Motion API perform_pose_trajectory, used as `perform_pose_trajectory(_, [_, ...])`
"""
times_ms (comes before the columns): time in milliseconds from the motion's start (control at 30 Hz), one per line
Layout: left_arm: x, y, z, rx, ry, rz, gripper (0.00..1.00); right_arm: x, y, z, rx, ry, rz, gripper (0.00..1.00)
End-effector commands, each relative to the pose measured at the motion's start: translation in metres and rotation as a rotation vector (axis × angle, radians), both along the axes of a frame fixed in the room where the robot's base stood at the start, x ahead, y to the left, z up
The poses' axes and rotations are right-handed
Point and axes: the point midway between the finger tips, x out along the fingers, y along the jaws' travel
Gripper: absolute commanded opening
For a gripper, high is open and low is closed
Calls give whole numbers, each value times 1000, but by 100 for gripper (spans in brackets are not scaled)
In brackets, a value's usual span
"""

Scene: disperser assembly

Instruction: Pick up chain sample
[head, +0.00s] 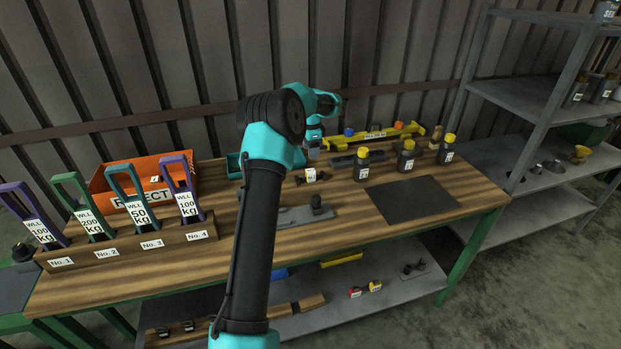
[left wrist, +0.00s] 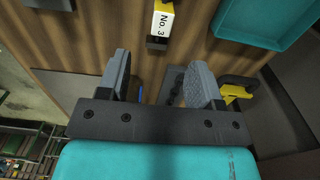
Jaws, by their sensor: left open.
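My left gripper (head: 313,148) hangs over the back middle of the wooden workbench. In the left wrist view its two grey fingers (left wrist: 160,72) are apart with nothing clamped between them. A small yellow and black piece with a white label (head: 310,175) lies on the bench just below the gripper. What looks like the same piece (left wrist: 163,18), labelled No. 3, shows beyond the fingertips at the top of the left wrist view. I cannot tell for sure whether it is the chain sample; no clear chain links show. My right gripper is not in view.
A rack (head: 130,247) holding several WLL-marked loops stands at the left, before the orange REJECT bin (head: 104,182). A grey fixture (head: 290,217) lies mid-bench. Black bottles with yellow caps (head: 406,160) stand right of the gripper, behind a dark mat (head: 412,200). A teal tray (left wrist: 275,38) is nearby.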

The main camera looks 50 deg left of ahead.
Motion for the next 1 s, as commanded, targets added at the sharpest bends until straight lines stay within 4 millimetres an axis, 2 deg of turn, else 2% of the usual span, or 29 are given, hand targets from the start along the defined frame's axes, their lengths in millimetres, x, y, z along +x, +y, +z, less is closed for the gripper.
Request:
perform_pose_trajectory(200, [-1,0,-39,-1,3,0,60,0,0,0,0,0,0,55])
perform_pose_trajectory(400, [0,0,-65,-1,0,-1,60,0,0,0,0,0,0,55])
perform_pose_trajectory(833, [0,0,-70,0,-1,0,60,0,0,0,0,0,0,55])
perform_pose_trajectory(1000, [0,2,-85,-2,1,0,60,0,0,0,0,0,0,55])
